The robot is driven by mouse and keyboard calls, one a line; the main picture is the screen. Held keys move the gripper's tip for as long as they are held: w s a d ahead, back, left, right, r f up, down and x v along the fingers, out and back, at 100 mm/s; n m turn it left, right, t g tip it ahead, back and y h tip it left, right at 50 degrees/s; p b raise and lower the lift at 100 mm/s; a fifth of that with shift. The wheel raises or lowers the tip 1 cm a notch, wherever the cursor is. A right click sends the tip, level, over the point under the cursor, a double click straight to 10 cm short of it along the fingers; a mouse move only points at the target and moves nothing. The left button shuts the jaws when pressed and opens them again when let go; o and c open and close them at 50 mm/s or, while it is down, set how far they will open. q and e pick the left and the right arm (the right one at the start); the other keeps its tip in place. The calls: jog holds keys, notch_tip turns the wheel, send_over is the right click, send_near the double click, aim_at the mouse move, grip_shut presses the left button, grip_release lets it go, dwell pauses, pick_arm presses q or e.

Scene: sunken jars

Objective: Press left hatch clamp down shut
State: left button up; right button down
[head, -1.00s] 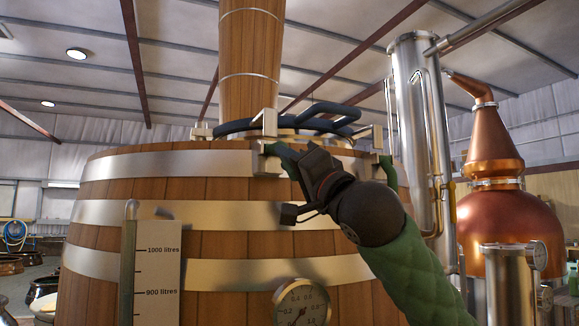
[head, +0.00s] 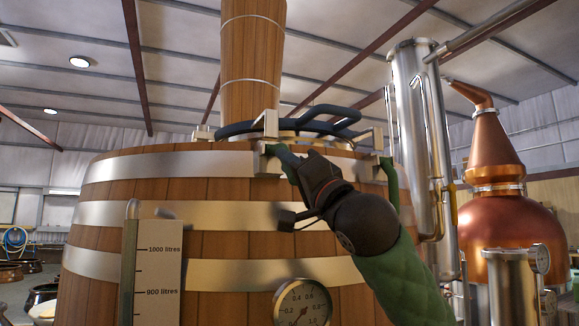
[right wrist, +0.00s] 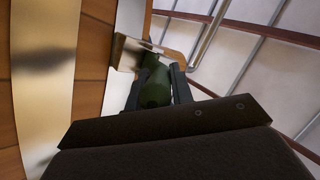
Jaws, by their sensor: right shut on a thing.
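The left hatch clamp (head: 268,159) is a pale metal bracket at the top front edge of the wooden vat, with a green handle (head: 284,153). The handle hangs down and slants to the right. My right gripper (head: 298,163) is shut on this handle. In the right wrist view the green handle (right wrist: 155,88) lies between the two dark fingers, with the metal bracket (right wrist: 130,53) just beyond. The fingers hide part of the handle. The right hatch clamp (head: 377,140) also has a green handle (head: 390,182), which hangs down. My left gripper is not in view.
The round hatch with its dark curved handle (head: 335,112) is on top of the vat (head: 130,190), beside a wooden column (head: 250,60). A litre scale (head: 160,265) and a gauge (head: 303,303) are on the front. A steel column (head: 412,120) and copper still (head: 510,230) stand right.

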jog(key=c, duration=1.6)
grip_release()
jog(key=shift+a+f, duration=0.15)
jog(key=shift+f, duration=0.05)
jog(key=o, duration=0.4)
jog(key=shift+s, duration=0.1)
jog(key=shift+c, duration=0.2)
jog(key=shift+r, duration=0.15)
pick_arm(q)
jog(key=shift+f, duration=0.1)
pick_arm(e)
jog(key=shift+d, duration=0.2)
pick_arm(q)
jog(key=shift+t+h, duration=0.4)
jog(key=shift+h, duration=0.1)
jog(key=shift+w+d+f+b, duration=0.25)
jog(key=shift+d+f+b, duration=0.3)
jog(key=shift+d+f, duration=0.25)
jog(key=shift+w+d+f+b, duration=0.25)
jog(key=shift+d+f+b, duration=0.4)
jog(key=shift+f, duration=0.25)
pick_arm(e)
jog(key=v, duration=0.7)
jog(key=shift+s+d+f, duration=0.15)
jog(key=shift+s+f, duration=0.1)
jog(key=shift+f, duration=0.05)
